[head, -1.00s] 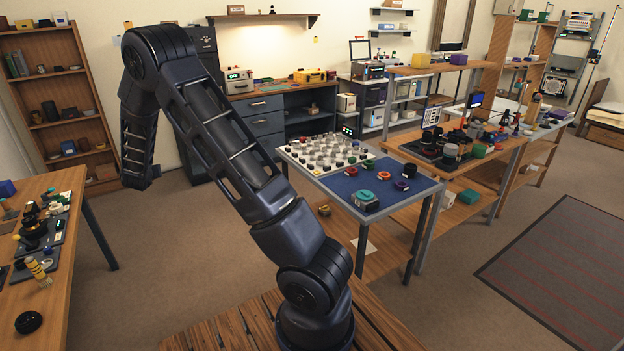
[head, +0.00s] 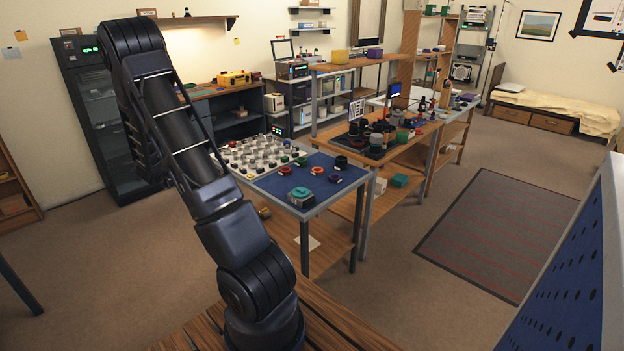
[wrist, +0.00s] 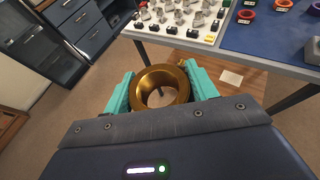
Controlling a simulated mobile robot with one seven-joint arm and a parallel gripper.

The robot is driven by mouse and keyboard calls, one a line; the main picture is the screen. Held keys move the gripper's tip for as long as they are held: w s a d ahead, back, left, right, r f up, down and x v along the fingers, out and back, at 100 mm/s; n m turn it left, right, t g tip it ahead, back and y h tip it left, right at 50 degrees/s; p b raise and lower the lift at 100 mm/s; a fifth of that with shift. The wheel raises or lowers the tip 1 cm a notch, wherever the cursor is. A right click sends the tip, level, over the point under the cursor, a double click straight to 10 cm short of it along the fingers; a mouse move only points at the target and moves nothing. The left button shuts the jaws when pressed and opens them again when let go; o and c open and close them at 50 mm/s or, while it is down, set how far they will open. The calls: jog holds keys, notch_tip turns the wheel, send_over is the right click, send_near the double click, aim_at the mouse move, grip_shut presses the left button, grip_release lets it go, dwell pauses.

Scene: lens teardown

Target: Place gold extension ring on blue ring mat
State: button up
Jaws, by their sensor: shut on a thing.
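My gripper (wrist: 160,90) shows in the wrist view with two teal fingers, shut on the gold extension ring (wrist: 178,78). The ring is held with its hole facing the camera, above the floor and short of the table. The blue ring mat (wrist: 265,36) lies beyond the ring at the upper right in the wrist view. In the head view the blue mat (head: 268,182) covers the front right part of the table, with several coloured rings on it. My gripper and the gold ring are hidden in the head view.
A white tray (head: 234,165) with several small parts fills the left side of the same table. A teal-topped block (head: 301,197) stands near the mat's front corner. A blue perforated panel (head: 560,290) rises at the right. Open floor lies in front of the table.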

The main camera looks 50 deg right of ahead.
jog(key=s+d+f+m+g+h, duration=0.1)
jog(key=s+d+m+g, duration=0.55)
jog(key=d, duration=0.35)
jog(key=s+d+f+m+g, duration=0.2)
jog(key=s+d+m+g, duration=0.3)
jog(key=s+d+g, duration=0.45)
jog(key=s+d+f+m+g+y, duration=0.1)
jog(key=s+d+f+m+y, duration=0.15)
jog(key=s+m+y, duration=0.65)
jog(key=s+d+f+m+g+y, duration=0.15)
jog(key=s+f+m+y, duration=0.25)
jog(key=s+m+y, duration=0.5)
notch_tip(320, 180, up, 10)
jog(key=m+t, duration=2.4)
jog(key=m, duration=0.3)
send_over(317, 190)
jog(key=shift+h, duration=0.4)
notch_tip(317, 190, down, 19)
jog(key=shift+w+d+r, duration=0.1)
jog(key=shift+w, duration=0.05)
